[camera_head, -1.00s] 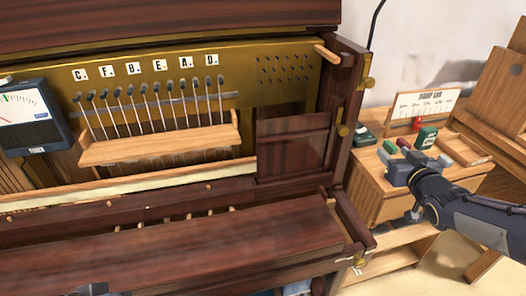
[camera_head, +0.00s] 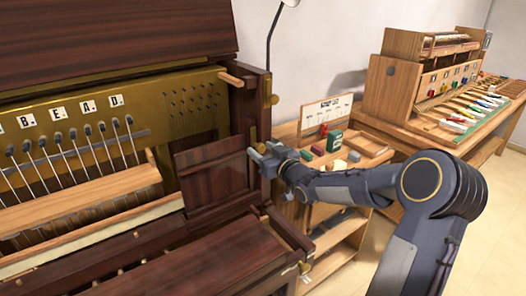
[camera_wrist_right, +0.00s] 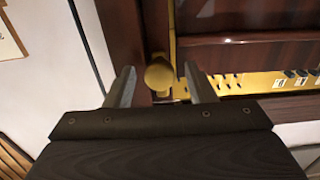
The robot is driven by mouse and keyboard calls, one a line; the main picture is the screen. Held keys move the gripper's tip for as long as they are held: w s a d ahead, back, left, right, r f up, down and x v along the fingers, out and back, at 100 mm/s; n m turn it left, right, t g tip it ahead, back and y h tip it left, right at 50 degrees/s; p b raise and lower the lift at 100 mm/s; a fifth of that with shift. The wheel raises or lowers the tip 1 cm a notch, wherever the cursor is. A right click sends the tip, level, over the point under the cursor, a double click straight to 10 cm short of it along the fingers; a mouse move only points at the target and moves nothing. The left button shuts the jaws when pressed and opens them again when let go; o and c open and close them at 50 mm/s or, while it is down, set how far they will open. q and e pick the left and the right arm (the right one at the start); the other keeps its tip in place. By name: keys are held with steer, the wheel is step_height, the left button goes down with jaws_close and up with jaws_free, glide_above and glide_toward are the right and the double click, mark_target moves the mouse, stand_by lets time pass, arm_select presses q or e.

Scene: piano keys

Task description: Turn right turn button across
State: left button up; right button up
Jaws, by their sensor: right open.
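On the piano's dark right post, a brass turn button (camera_head: 270,89) shows in the head view as a narrow upright piece. The jaws are open and hold nothing. I cannot tell how far the fingertips are from the knob. My left gripper is out of view.
The dark piano case (camera_head: 110,35) fills the left. A wooden stand (camera_head: 335,245) with a card (camera_head: 327,112) and small coloured blocks is right of the post, behind my arm. A bench with a keyboard model (camera_head: 420,75) stands farther right. A thin lamp stem (camera_head: 271,35) rises behind the post.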

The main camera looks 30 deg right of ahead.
steer(key=c, duration=1)
steer(key=shift+o, duration=0.2)
steer(key=shift+f+n+b, duration=0.2)
steer(key=shift+n+b, duration=0.4)
steer(key=shift+b, duration=0.2)
steer(key=n+b, duration=0.4)
steer(key=b, duration=0.1)
steer(key=shift+n, duration=0.4)
steer(key=n+b, duration=0.2)
steer(key=shift+n, duration=0.4)
steer(key=n+b, duration=0.3)
steer(key=shift+n, duration=0.3)
steer(key=n+b, duration=0.2)
steer(key=n, duration=0.3)
steer(key=shift+r+n+b, duration=0.1)
steer(key=shift+n+b, duration=0.2)
